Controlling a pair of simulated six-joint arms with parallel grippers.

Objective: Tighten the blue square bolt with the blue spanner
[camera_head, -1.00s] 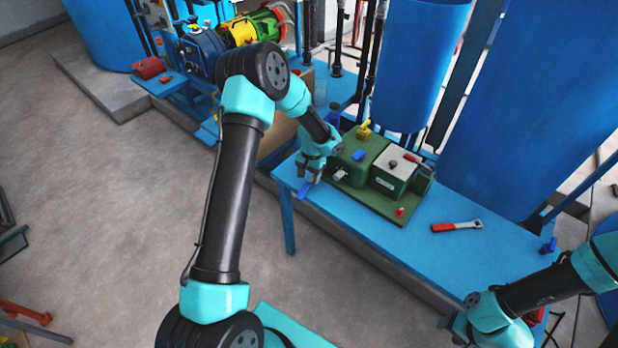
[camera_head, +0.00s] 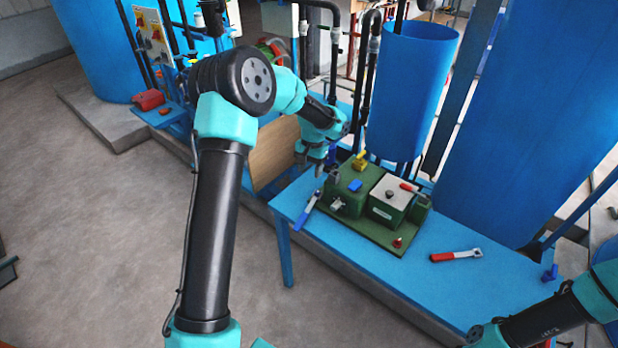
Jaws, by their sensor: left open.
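The blue spanner (camera_head: 307,211) lies on the blue table (camera_head: 340,245) near its left end, beside the green machine. It looks blue with a lighter metal end. My left gripper (camera_head: 318,170) is open and empty above the table, a little beyond the spanner and apart from it.
The green machine (camera_head: 380,232) stands in the middle of the table. A red-handled spanner (camera_head: 455,256) lies to its right. A small blue piece (camera_head: 549,273) stands near the right end. Large blue tanks (camera_head: 408,95) rise behind. The table's front strip is clear.

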